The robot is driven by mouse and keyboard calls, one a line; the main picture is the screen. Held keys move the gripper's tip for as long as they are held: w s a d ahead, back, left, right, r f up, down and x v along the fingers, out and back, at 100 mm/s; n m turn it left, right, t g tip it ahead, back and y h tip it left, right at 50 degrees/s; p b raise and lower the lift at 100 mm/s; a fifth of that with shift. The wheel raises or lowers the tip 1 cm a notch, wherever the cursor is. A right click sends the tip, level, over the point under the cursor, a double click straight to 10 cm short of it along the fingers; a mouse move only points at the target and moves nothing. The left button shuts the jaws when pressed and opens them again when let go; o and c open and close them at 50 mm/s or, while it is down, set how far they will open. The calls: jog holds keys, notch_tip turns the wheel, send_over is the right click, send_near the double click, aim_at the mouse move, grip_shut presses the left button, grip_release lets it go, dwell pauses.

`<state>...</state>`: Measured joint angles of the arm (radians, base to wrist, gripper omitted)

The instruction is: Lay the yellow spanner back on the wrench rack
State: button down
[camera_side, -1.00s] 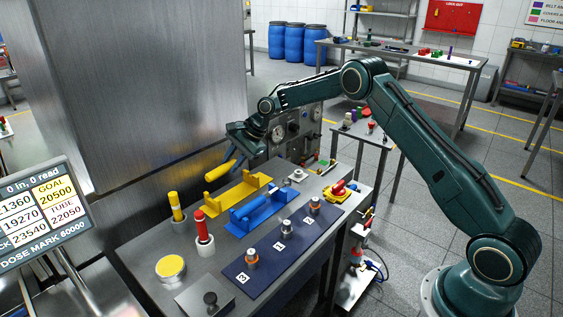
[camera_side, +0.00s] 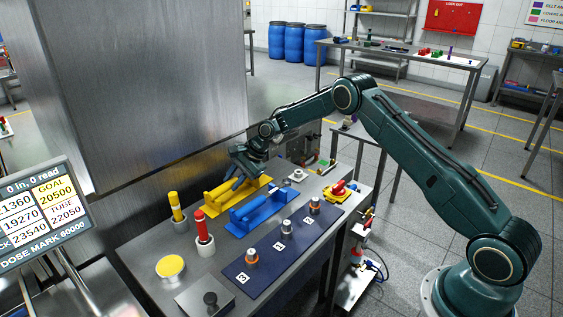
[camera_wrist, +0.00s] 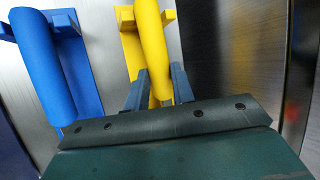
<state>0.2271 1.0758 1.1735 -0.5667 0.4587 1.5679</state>
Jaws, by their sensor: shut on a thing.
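The yellow spanner (camera_wrist: 153,42) is a thick yellow rod between my gripper's fingers in the wrist view. My gripper (camera_wrist: 160,88) is shut on it near its lower end in that view. The rod lies along the yellow wrench rack (camera_wrist: 129,55), level with its upright cradle. In the side view my gripper (camera_side: 240,180) is low over the yellow rack (camera_side: 233,204), and the spanner (camera_side: 216,192) shows to its left, at the rack. I cannot tell whether the spanner rests fully in the cradles. My gripper hides part of the rack.
A blue rod (camera_side: 250,207) lies in a blue rack (camera_side: 237,229) just in front. A red rod (camera_side: 200,226) and a yellow rod (camera_side: 175,205) stand in holders at left. A navy mat (camera_side: 272,262) with several pegs lies in front. A steel wall (camera_side: 150,90) rises behind.

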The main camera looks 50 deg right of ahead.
jog(key=shift+s+f, duration=0.25)
jog(key=shift+f, duration=0.25)
jog(key=c, duration=1.1)
grip_release()
jog(key=shift+r, duration=0.25)
jog(key=shift+v, duration=0.85)
jog(key=v, duration=1.1)
jog(key=shift+d+r, duration=0.25)
jog(key=shift+r, duration=0.1)
jog(key=shift+s, duration=0.1)
